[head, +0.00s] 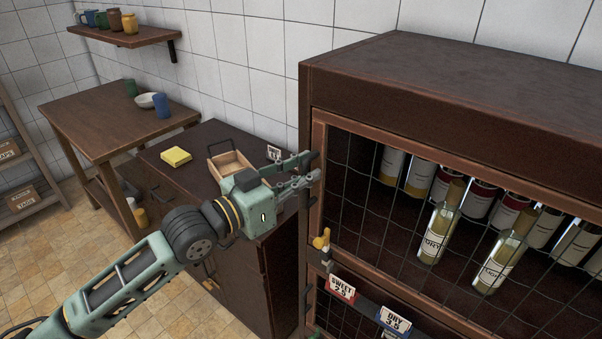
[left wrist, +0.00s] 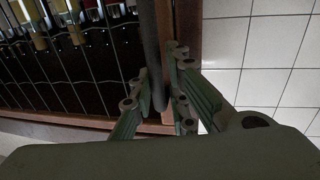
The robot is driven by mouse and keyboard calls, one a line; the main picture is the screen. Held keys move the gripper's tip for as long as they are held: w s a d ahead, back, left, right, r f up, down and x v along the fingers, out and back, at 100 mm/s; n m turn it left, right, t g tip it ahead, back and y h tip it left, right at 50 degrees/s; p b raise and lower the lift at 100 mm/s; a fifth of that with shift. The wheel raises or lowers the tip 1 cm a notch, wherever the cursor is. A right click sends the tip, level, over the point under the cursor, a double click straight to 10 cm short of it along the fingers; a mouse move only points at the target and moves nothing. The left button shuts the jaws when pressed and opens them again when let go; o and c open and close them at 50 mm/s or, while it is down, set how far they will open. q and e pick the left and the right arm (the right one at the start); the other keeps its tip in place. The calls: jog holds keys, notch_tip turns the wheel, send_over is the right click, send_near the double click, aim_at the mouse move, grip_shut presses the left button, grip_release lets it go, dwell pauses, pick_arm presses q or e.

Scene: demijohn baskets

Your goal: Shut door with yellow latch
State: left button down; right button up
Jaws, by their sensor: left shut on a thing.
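The mesh door (head: 318,165) has a reddish-brown wooden frame on the front of a dark cabinet (head: 430,75). The yellow latch (head: 321,240) is on the frame's lower left part. My left gripper (head: 308,172) is at the door's left edge, above the latch. It is shut on a dark upright bar, the door handle (left wrist: 160,50), which passes between the fingers (left wrist: 160,100) in the left wrist view. The door looks close to the cabinet front; I cannot tell whether it is fully flush. My right gripper is not in view.
Bottles (head: 437,232) stand behind the mesh. A red tag (head: 341,288) and a blue tag (head: 394,322) are below the door. A low cabinet (head: 205,140) with a yellow sponge (head: 175,156) and wooden box (head: 229,164) stands left. Open tiled floor (head: 50,270) lies farther left.

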pick_arm(q)
jog(key=shift+f, duration=0.1)
jog(key=c, duration=2)
grip_release()
jog(key=shift+s+d, duration=0.2)
jog(key=shift+o, duration=1)
jog(key=shift+s+d, duration=0.1)
jog(key=shift+d, duration=0.05)
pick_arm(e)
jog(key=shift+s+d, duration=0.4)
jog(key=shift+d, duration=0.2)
pick_arm(q)
jog(key=shift+a, duration=0.45)
jog(key=v, duration=1.1)
jog(key=shift+s, duration=0.2)
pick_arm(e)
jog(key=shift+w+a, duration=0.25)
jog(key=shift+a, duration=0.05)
